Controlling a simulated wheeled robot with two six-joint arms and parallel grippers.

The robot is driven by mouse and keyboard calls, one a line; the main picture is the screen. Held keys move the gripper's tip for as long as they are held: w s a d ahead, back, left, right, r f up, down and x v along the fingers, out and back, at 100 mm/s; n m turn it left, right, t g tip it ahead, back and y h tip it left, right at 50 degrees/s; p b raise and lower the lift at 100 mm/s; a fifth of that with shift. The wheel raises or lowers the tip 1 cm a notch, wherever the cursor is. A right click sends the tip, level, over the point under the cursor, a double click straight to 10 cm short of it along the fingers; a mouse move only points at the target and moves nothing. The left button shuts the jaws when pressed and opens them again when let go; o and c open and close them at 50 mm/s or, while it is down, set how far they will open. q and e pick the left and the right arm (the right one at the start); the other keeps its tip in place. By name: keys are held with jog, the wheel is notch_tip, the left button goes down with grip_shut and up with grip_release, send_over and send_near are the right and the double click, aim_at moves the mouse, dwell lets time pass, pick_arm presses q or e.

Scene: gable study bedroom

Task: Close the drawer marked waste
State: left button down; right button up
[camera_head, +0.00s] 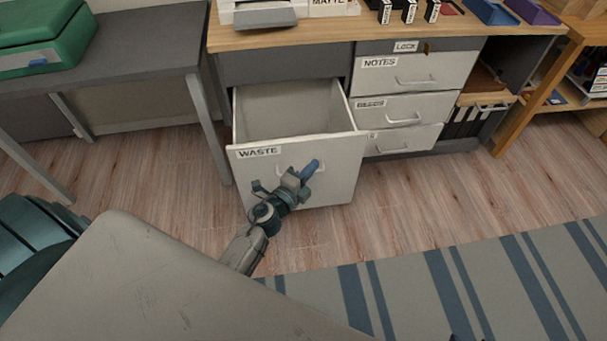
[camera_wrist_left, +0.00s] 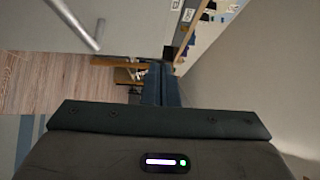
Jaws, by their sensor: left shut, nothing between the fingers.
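The drawer marked WASTE (camera_head: 335,185) is pulled out of the desk's left side in the head view, and its inside shows empty. Its handle is partly hidden behind my left gripper (camera_head: 311,168). The left gripper is shut and empty, with its fingertips in front of the drawer face near the handle. I cannot tell whether they touch it. In the left wrist view the shut fingers (camera_wrist_left: 161,84) point away from the camera, and a pale panel fills the right side.
Drawers marked NOTES (camera_head: 412,75) and others below it sit closed to the right. A striped rug (camera_head: 470,285) and bare wood floor lie in front. A grey table with a green case (camera_head: 45,35) stands at left. A wooden shelf (camera_head: 550,75) stands at right.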

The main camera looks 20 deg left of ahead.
aim_at(321, 141)
pick_arm(q)
jog(key=w, duration=0.3)
jog(key=w+a, duration=0.1)
jog(key=w, duration=0.1)
jog(key=shift+w, duration=0.35)
jog(key=shift+w+a, duration=0.35)
jog(key=shift+w, duration=0.2)
pick_arm(e)
jog(key=shift+w+a+f, duration=0.1)
jog(key=shift+w, duration=0.1)
pick_arm(q)
jog(key=shift+w+a+r+b, duration=0.1)
jog(key=shift+w+a+b, duration=0.2)
jog(key=shift+w, duration=0.1)
jog(key=w+a+b, duration=0.3)
jog(key=w+a, duration=0.3)
jog(key=w, duration=0.3)
jog(key=w+a+b, duration=0.3)
jog(key=w+a, duration=0.3)
jog(key=w, duration=0.4)
jog(key=shift+a, duration=0.4)
pick_arm(e)
jog(key=w+r+t, duration=1)
jog(key=t, duration=0.2)
jog(key=shift+a+m+y, duration=0.25)
jog(key=shift+m+y, duration=0.05)
jog(key=shift+s, duration=0.1)
